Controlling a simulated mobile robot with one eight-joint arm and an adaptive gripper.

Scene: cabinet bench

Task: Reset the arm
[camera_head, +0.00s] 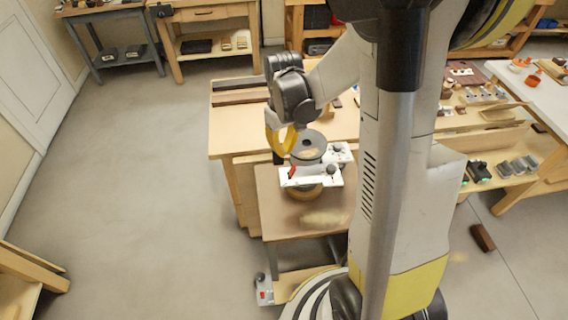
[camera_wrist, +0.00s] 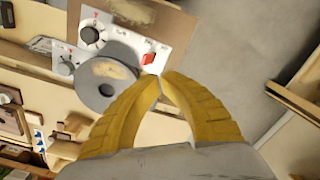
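My gripper (camera_head: 279,150) hangs from my raised arm, just left of and above a small machine with a round grey disc (camera_head: 308,143). In the wrist view its two yellow fingers (camera_wrist: 161,77) curve together and their tips meet or nearly meet, with nothing seen between them. Past the tips, the wrist view shows a white control panel (camera_wrist: 120,36) with black knobs and a red switch. Gripper and machine look apart in the head view, but the exact gap is hard to tell.
The machine stands on a small brown-topped table (camera_head: 285,215). A wooden bench (camera_head: 230,132) is close behind it. Another bench with parts (camera_head: 510,140) stands to the right. A brown block (camera_head: 482,238) lies on the floor. Open floor (camera_head: 150,190) is to the left.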

